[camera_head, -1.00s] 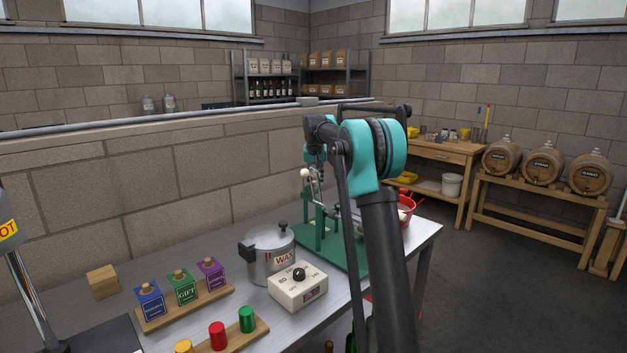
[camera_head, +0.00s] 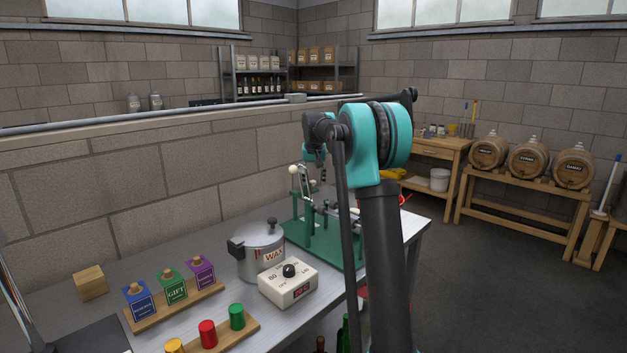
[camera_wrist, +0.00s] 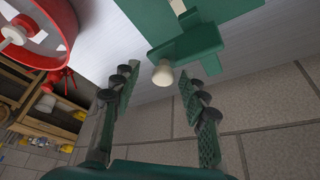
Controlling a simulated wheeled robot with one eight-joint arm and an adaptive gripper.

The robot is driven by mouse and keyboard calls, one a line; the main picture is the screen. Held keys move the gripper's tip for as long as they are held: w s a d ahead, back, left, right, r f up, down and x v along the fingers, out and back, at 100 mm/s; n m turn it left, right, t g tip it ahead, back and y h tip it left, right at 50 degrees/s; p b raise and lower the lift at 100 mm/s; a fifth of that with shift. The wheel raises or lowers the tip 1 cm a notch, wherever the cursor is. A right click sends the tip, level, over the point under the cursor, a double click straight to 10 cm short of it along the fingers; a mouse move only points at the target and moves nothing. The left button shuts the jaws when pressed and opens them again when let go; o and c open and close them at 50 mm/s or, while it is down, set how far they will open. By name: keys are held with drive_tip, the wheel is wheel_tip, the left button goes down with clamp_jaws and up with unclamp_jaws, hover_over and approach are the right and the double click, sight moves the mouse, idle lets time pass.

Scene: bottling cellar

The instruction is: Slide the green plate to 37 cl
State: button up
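A dark green stand (camera_head: 325,245) stands on the metal bench, partly hidden behind my arm in the head view. In the wrist view a green plate (camera_wrist: 187,46) with a cream knob (camera_wrist: 163,74) shows ahead of my gripper. My gripper (camera_wrist: 157,88) is open. Its two dark green fingers are on either side of the knob, with a gap to each; I cannot tell whether the knob is deep between them. In the head view a cream knob (camera_head: 294,170) shows on the stand's upper left. No 37 cl mark is legible.
A wax pot (camera_head: 260,250) and a white control box (camera_head: 288,284) stand left of the stand. Colored boxes and capsules sit on wooden racks nearer. The block wall (camera_head: 180,180) runs behind the bench.

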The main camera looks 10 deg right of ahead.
drive_tip(key=shift+r, duration=0.1)
drive_tip(key=v, duration=1.2)
drive_tip(key=shift+s, duration=0.1)
